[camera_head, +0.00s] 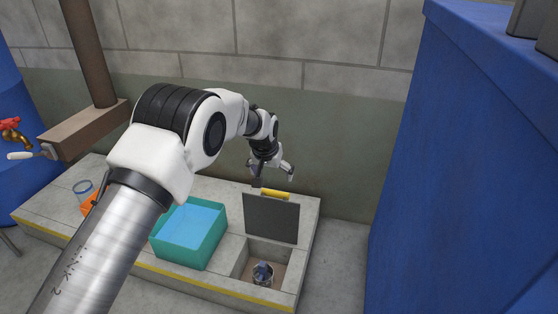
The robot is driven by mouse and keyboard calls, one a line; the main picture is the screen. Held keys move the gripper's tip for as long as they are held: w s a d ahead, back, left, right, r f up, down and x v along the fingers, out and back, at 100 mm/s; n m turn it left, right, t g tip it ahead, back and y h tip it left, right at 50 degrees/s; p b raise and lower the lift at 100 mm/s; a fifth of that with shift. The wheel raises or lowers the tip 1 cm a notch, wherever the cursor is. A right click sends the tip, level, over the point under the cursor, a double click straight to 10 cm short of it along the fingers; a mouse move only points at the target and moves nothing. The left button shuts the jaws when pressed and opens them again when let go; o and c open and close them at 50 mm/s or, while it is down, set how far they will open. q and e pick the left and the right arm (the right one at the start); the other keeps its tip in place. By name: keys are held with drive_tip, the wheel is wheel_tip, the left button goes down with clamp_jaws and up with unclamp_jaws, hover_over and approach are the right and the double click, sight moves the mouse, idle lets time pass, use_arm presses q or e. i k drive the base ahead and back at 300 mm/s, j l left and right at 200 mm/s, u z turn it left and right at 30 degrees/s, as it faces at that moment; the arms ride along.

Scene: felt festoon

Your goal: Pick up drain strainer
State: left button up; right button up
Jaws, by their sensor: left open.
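A small round basket-like thing with a metal rim, probably the drain strainer (263,283), sits in a square recess in the concrete platform. A blue-grey part shows at its top. A dark grey lid (271,219) with a yellow bar (275,194) along its top edge stands raised behind the recess. My left gripper (273,176) is open and empty, above and behind the lid's top edge, close to the yellow bar. I cannot tell whether a finger touches the bar. My right gripper is not in view.
A teal tub (158,248) with light blue contents stands left of the recess on the platform (225,259). A large blue container (470,160) fills the right side. A block wall stands behind.

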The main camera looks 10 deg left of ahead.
sight(263, 273)
drive_tip(key=k, duration=1)
